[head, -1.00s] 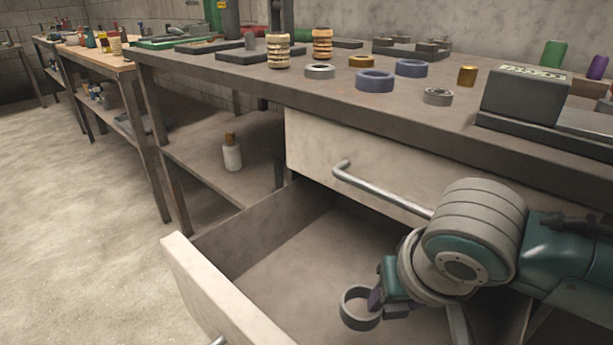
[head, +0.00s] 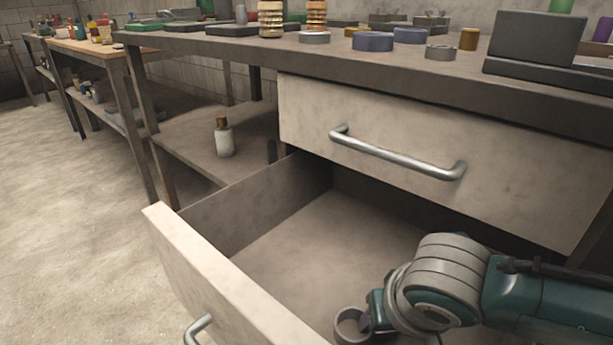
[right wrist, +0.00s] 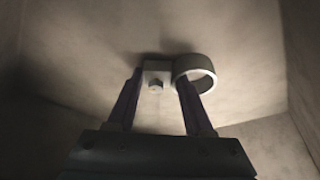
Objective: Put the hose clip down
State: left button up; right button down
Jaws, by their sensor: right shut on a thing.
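The hose clip (head: 340,332) is a grey metal ring with a small block on its side. My right gripper (head: 366,318) holds it inside the open lower drawer. In the right wrist view, the fingers of my right gripper (right wrist: 158,85) are shut on the block of the hose clip (right wrist: 213,77), with the ring to the right of the right finger. A dark shadow lies by the clip on the drawer floor (head: 305,250); I cannot tell whether it touches the floor. My left gripper is not in view.
The lower drawer's front panel (head: 215,275) stands pulled out, and its floor is bare around the clip. The upper drawer (head: 500,185) above is closed, with a bar handle (head: 395,158). The bench top (head: 350,58) holds rings and several other parts.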

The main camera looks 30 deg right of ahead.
jog(key=shift+c, duration=1.5)
grip_release()
jog(key=shift+f, duration=0.1)
jog(key=p+v, duration=0.7)
jog(key=v, duration=0.5)
